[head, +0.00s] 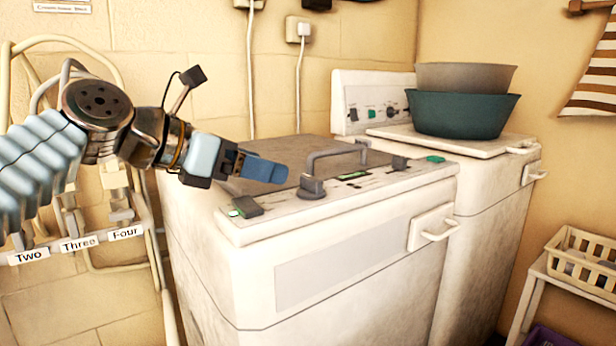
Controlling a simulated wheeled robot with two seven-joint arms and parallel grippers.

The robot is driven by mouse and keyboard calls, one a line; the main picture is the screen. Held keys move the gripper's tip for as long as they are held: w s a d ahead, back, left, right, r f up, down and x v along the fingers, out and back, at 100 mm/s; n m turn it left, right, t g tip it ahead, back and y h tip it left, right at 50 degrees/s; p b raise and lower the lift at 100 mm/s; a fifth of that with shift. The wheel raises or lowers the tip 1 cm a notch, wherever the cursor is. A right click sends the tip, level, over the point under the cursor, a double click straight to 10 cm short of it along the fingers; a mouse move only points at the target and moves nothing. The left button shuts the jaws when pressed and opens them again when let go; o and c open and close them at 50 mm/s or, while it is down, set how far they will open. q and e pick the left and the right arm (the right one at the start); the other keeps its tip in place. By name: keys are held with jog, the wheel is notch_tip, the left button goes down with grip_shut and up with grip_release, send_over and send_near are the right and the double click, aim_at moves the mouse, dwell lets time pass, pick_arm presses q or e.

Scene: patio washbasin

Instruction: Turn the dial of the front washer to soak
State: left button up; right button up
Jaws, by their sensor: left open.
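The front washer (330,275) is the nearer white machine, with a control panel along the front of its top. A round grey dial (312,187) stands on that panel, at the left foot of a grey arched handle (337,154). The markings around the dial are too small to read, so its setting cannot be told. My left gripper (264,170) comes in from the left, above the washer's top. Its blue fingertips are just left of the dial and appear apart from it. The gripper is open and holds nothing that I can see. My right gripper is out of view.
A grey switch with a green part (245,206) sits at the panel's left end; another grey knob (400,162) is to the right. A second washer (490,195) behind carries stacked basins (462,113). Pipes and hoses (130,215) line the left wall. A crate (580,260) stands right.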

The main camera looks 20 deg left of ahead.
aim_at(305, 177)
pick_arm(q)
jog(key=x, duration=0.9)
jog(key=shift+f, duration=0.1)
jog(key=shift+c, duration=0.2)
jog(key=c, duration=1)
jog(key=shift+w+m+g, duration=0.1)
jog(key=shift+m+g, duration=0.2)
jog(key=m+g+h, duration=0.1)
jog(key=m, duration=0.1)
jog(key=m+g+h, duration=0.2)
jog(key=shift+w+a+g, duration=0.2)
jog(key=shift+w+g, duration=0.05)
jog(key=shift+g, duration=0.05)
jog(key=shift+w+m+g+h, duration=0.15)
jog(key=shift+m+g+h, duration=0.65)
jog(key=shift+m+g, duration=0.8)
jog(key=shift+g, duration=0.3)
